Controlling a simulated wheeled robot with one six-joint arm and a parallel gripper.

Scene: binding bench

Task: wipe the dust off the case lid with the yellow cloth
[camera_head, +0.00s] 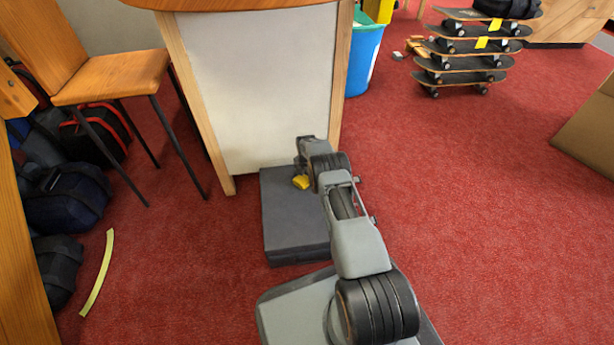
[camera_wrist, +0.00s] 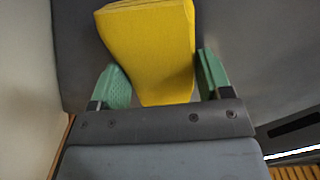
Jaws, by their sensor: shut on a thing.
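The case (camera_head: 290,235) is a dark grey box lying flat on the red carpet against the white panel of the counter. Its grey lid also shows in the wrist view (camera_wrist: 245,60). The yellow cloth (camera_head: 301,182) is at the far part of the lid, beside my gripper. In the wrist view the cloth (camera_wrist: 150,45) is a folded yellow block between the green fingers of my gripper (camera_wrist: 160,85), which is shut on it. I cannot tell whether the cloth touches the lid. No dust can be made out on the visible lid.
The counter (camera_head: 255,80) stands right behind the case. A chair (camera_head: 110,78) and dark bags (camera_head: 65,198) are on the left. A blue bin (camera_head: 362,55) and stacked skateboards (camera_head: 465,60) stand at the back. A yellow strip (camera_head: 98,275) lies on the carpet.

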